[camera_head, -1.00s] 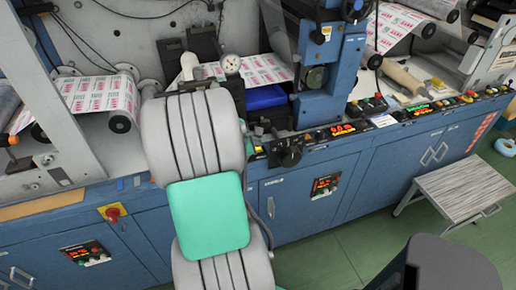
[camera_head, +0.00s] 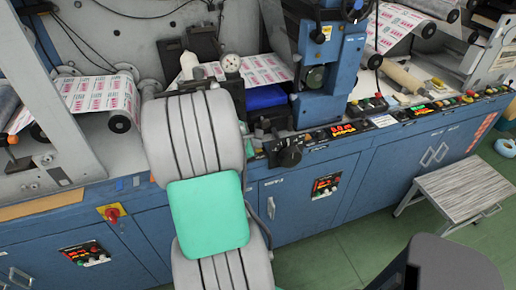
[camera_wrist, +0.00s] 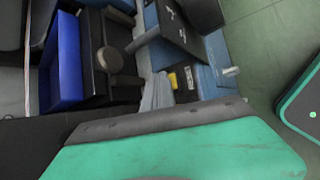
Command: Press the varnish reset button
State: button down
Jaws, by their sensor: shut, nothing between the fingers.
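I cannot pick out the varnish reset button by its label. Small buttons sit by the lit console displays (camera_head: 336,131), on the door panel (camera_head: 326,187) and on the lower left panel (camera_head: 86,252). In the head view my grey and green arm covers part of the console, and my gripper cannot be made out there. In the wrist view my gripper (camera_wrist: 158,82) shows as pale fingers together above the dark bar and green body, with nothing between them. A small yellow piece (camera_wrist: 173,80) lies close beside the fingertips; I cannot tell whether they touch.
A blue tray (camera_wrist: 66,62) and a dark round knob (camera_wrist: 110,60) are left of the fingers. A red button on a yellow plate (camera_head: 112,213) is on the cabinet front. A wood-topped step (camera_head: 462,192) stands at right on open green floor.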

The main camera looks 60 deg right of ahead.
jog(key=shift+r+p, duration=0.9)
jog(key=shift+p, duration=0.05)
notch_tip(320, 180, up, 5)
jog(key=p, duration=0.4)
jog(key=shift+p, duration=0.3)
